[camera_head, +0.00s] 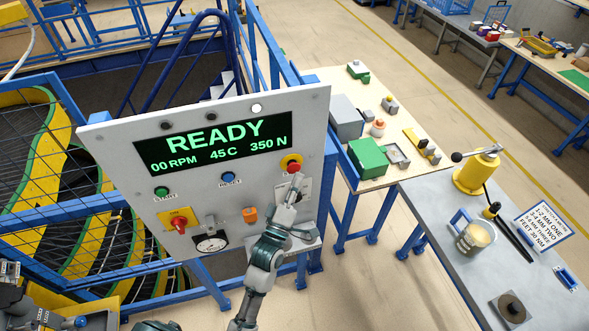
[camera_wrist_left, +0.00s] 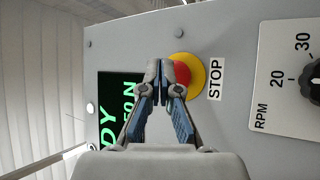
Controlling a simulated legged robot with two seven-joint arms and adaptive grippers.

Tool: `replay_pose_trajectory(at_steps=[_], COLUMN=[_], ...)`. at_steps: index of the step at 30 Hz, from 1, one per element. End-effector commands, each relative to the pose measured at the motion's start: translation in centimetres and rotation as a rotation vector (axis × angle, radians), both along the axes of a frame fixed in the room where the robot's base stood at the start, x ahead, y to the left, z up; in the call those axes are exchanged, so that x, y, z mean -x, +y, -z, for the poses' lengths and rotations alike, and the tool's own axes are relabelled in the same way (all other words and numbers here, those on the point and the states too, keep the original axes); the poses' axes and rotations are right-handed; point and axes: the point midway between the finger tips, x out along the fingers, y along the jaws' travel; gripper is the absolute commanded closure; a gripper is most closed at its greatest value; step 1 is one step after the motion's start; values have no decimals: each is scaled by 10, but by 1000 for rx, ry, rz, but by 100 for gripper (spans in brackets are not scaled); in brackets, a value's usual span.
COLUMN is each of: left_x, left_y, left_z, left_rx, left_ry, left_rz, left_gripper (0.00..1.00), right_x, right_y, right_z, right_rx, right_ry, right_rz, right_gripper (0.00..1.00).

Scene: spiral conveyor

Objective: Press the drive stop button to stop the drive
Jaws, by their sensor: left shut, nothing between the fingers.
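The drive stop button is a red mushroom button on a yellow ring (camera_head: 291,164), at the right side of the light grey control panel (camera_head: 120,150). In the left wrist view the red button (camera_wrist_left: 182,74) is partly behind my fingertips, beside a STOP label (camera_wrist_left: 215,79). My left gripper (camera_head: 297,183) is shut and empty, its fingertips right at the button. In the left wrist view the gripper's tips (camera_wrist_left: 163,76) overlap the button's left edge; I cannot tell whether they touch it. The display (camera_head: 214,143) reads READY, 00 RPM, 45 C, 350 N. My right gripper is not in view.
The panel also holds a green START button (camera_head: 162,191), a blue RESET button (camera_head: 228,177), a red-on-yellow switch (camera_head: 180,222), an orange control (camera_head: 250,214) and a gauge (camera_head: 211,243). A bench (camera_head: 420,210) with tools stands to the right. The spiral conveyor (camera_head: 40,190) is at left.

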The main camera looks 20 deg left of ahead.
Motion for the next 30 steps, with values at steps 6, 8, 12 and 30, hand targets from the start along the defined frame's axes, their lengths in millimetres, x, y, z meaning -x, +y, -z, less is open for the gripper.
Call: replay_pose_trajectory(at_steps=[6, 8, 12, 30], left_x=[15, 20, 32, 41], left_y=[-10, -13, -22, -28], left_z=[-1, -1, 0, 0], left_rx=[1, 2, 1, 0], left_ry=[2, 2, 2, 0], left_rz=[1, 0, 1, 0], left_gripper=[100, 100, 100, 100], right_x=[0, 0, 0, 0], right_y=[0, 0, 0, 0], right_z=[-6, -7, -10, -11], right_rx=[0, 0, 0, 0], right_ry=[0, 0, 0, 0], right_rz=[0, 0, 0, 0], right_gripper=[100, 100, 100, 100])
